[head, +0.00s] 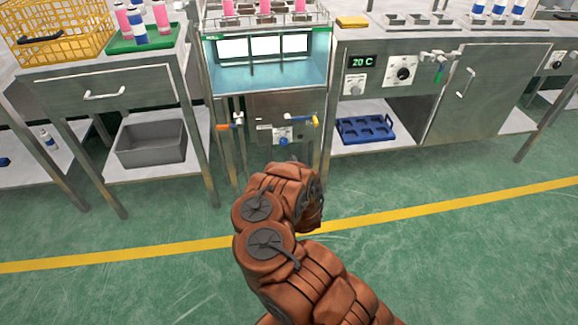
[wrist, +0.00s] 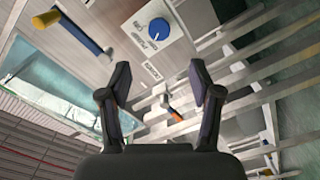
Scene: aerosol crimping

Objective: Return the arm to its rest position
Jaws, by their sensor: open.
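My arm, in an orange-brown cover, reaches up from the bottom of the head view toward the middle bench unit. My gripper is hidden behind the arm there. In the wrist view my gripper (wrist: 158,85) is open, with its two dark fingers apart and nothing held between them. Beyond the fingers is the metal front of the bench unit, with a blue knob (wrist: 158,26) and a lever with a blue handle and yellow end (wrist: 70,28). The same blue knob (head: 283,141) and yellow-ended lever (head: 301,120) show in the head view, just above the arm.
A yellow basket (head: 62,30) and a green tray (head: 150,44) with cans stand on the left bench. A grey bin (head: 151,142) and a blue rack (head: 365,131) sit on lower shelves. The green floor (head: 430,265) around my arm is clear.

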